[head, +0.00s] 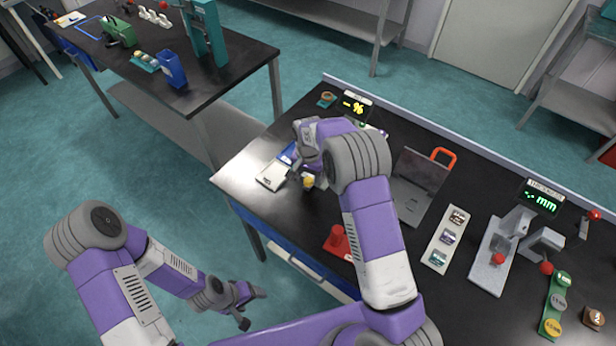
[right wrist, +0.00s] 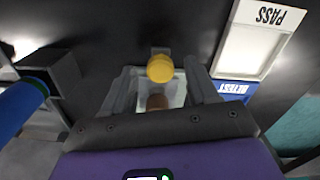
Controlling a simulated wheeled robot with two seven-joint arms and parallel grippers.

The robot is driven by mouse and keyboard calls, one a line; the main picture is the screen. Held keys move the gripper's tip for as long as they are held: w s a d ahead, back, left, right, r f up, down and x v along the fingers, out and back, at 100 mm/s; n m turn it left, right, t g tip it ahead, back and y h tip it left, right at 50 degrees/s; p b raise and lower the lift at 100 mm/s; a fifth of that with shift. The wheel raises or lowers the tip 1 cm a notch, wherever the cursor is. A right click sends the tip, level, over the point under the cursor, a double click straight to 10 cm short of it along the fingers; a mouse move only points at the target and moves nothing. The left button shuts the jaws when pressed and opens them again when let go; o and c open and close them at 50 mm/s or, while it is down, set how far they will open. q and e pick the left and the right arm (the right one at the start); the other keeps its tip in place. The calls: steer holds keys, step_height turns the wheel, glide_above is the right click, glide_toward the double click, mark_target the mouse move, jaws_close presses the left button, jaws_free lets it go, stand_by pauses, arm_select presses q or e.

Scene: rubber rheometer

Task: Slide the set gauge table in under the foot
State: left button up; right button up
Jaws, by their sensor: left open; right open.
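The set gauge with a grey base table (head: 487,272) stands on the right of the black bench. Red knobs (head: 498,258) show on it, and grey upright blocks (head: 545,242) stand beside and behind the table. I cannot make out the foot clearly. My right gripper (head: 308,182) is far to the left of the gauge, low over the bench. In the right wrist view its open fingers (right wrist: 165,85) are either side of a yellow round-topped piece (right wrist: 160,68); whether they touch it I cannot tell. My left gripper (head: 245,303) is open, off the bench's front side.
A green mm display (head: 541,198) stands behind the gauge. A pale tray (head: 271,175), marked PASS in the right wrist view (right wrist: 250,45), lies left of my right gripper. A red piece (head: 338,240), a grey plate (head: 418,178) and a sample strip (head: 444,237) lie between it and the gauge.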

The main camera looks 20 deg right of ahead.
steer(key=shift+f, duration=0.25)
